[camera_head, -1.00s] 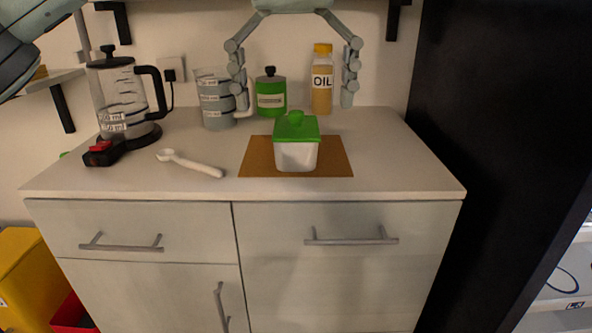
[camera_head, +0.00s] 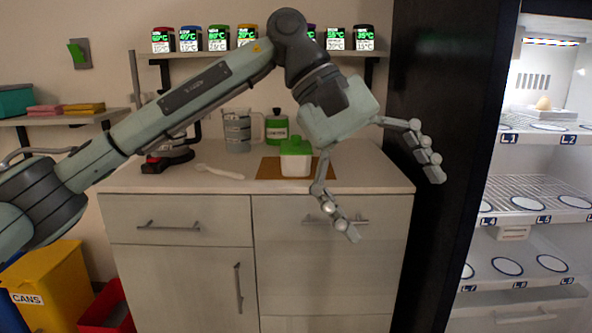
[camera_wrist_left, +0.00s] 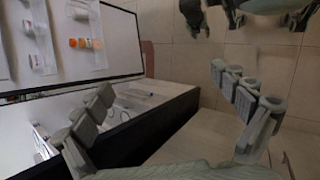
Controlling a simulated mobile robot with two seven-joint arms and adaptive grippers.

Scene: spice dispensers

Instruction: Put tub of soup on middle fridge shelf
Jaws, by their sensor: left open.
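The tub of soup (camera_head: 294,168), white with a green lid, stands upright on a brown board (camera_head: 267,171) on the counter. My left gripper (camera_head: 395,204) is open and empty, in front of the counter's right end and apart from the tub. Its spread fingers also show in the left wrist view (camera_wrist_left: 160,82). The fridge (camera_head: 555,90) stands open at the right. Its middle shelf (camera_head: 535,202) is a wire shelf with oval marks and labels such as L4 and L5. My right gripper is out of view.
A tall black panel (camera_head: 425,80) stands between counter and fridge. A jug (camera_head: 237,133), a green container (camera_head: 277,127) and a white spoon (camera_head: 220,172) are on the counter. Spice dispensers (camera_head: 218,40) line a wall shelf above. A yellow bin (camera_head: 50,285) stands at the lower left.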

